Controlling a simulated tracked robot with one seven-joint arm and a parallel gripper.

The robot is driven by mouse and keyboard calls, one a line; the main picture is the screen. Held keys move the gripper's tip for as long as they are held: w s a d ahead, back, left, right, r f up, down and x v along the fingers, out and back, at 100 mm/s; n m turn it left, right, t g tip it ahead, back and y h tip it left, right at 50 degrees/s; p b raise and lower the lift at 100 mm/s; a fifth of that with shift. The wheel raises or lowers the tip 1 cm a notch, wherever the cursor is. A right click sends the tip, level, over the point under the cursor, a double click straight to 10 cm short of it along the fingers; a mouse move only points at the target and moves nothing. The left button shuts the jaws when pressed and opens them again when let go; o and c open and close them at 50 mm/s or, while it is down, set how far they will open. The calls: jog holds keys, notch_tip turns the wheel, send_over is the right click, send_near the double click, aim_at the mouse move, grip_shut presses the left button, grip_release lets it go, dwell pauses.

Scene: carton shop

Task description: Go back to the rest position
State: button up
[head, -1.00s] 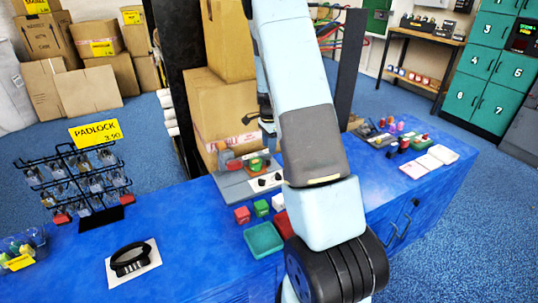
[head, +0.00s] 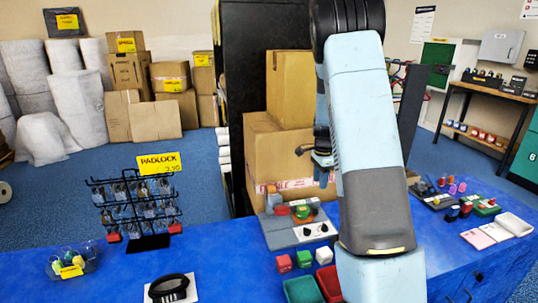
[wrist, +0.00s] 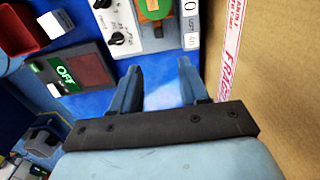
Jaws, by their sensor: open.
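My gripper (wrist: 164,88) is open in the wrist view, with nothing between its two fingers. The blue counter top shows below and between them. In the head view my gripper (head: 322,160) hangs beside the cardboard boxes, partly hidden behind my own pale blue arm. A grey control panel (head: 305,232) with a green button and knobs lies on the counter just below it. The panel also shows in the wrist view (wrist: 122,32), ahead of the fingers, together with a dark box with a green OFF label (wrist: 66,74).
Stacked cartons (head: 290,90) stand close beside my gripper; one carton wall (wrist: 275,90) fills the right of the wrist view. Small red, green and white blocks (head: 304,258) and trays (head: 302,290) lie in front. A padlock rack (head: 138,212) stands left on the blue counter (head: 215,262).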

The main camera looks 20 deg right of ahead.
jog(key=s+a+r+n+t, duration=0.1)
jog(key=s+a+r+n, duration=0.35)
jog(key=s+r, duration=0.4)
jog(key=s+a+r+n+t, duration=0.2)
jog(key=s+a+r+n, duration=0.3)
jog(key=r, duration=0.7)
jog(key=s+a+r+n+t, duration=0.1)
jog(key=s+a+r+n, duration=0.1)
jog(key=s, duration=0.5)
jog(key=s+a+r+n, duration=0.1)
jog(key=s+a+n, duration=0.2)
jog(key=s, duration=0.3)
jog(key=s+a+r+n+t, duration=0.1)
jog(key=s+a+r+n, duration=0.1)
jog(key=s, duration=0.5)
jog(key=shift+s+a+r+n+t, duration=0.35)
jog(key=shift+a+n, duration=0.15)
jog(key=shift+n, duration=0.25)
